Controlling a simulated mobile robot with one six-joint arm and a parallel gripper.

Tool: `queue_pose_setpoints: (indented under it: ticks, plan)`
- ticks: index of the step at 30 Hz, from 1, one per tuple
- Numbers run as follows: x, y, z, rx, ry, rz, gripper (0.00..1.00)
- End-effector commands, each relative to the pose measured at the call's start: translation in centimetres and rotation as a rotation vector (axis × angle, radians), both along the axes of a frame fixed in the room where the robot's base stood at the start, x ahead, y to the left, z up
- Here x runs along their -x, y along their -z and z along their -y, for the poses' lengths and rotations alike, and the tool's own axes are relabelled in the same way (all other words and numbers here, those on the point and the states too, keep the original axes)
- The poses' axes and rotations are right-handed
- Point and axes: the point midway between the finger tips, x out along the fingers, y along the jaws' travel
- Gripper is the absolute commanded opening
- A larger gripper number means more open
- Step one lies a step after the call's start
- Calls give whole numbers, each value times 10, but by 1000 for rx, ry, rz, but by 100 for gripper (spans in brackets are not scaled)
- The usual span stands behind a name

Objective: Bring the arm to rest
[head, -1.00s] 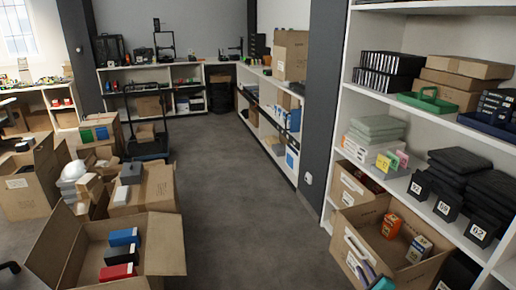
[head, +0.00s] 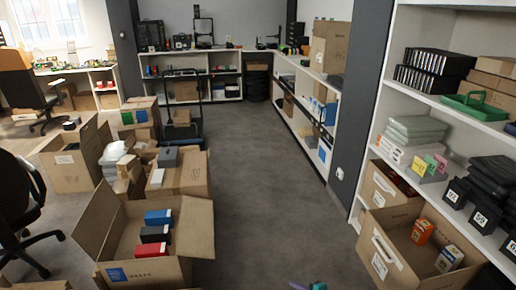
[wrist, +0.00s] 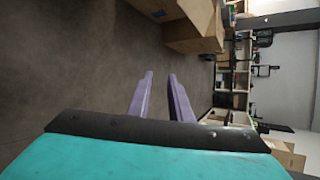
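My gripper (wrist: 160,78) shows in the wrist view as two purple fingers with a clear gap between them. Nothing is held between the fingers, and grey floor shows through the gap. The wrist view is tilted well over to one side. In the head view only a small purple and teal tip of my arm's end (head: 312,286) shows at the bottom edge, over bare floor. The rest of the arm is out of that view.
Open cartons stand at left, one (head: 178,270) holding blue, black and red boxes. A black chair (head: 22,215) is at the left edge. The right shelf (head: 440,195) has cartons (head: 378,262) below. The grey aisle floor (head: 265,180) is clear.

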Motion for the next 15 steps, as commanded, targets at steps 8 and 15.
queue_pose_setpoints:
  ticks: [8,15]
  plan:
    - [68,38,-74,151,-360,-96,18]
    - [132,69,-101,283,-645,-184,18]
